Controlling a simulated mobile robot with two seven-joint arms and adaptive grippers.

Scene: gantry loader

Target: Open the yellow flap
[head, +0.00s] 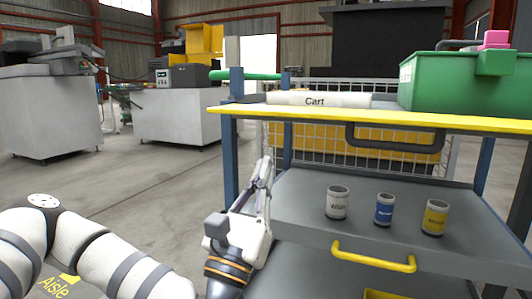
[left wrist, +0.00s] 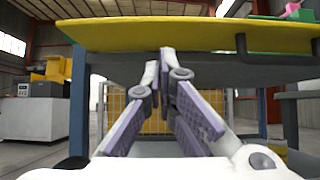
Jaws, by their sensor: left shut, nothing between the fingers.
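A long yellow panel edge (head: 400,121) runs along the front of the cart's top, with a dark bar handle (head: 395,145) below it. In the left wrist view the yellow panel (left wrist: 205,36) spans the top of the picture. I cannot tell for sure which yellow part is the flap. My left gripper (head: 265,165) is raised, shut and empty, in front of the cart's left side below the yellow edge. In the left wrist view its fingertips (left wrist: 166,58) overlap the panel's lower edge; contact cannot be told. My right gripper is not in view.
Below is a yellow handle (head: 372,257). A green bin (head: 460,85) sits on top. Grey floor (head: 150,190) is free on the left.

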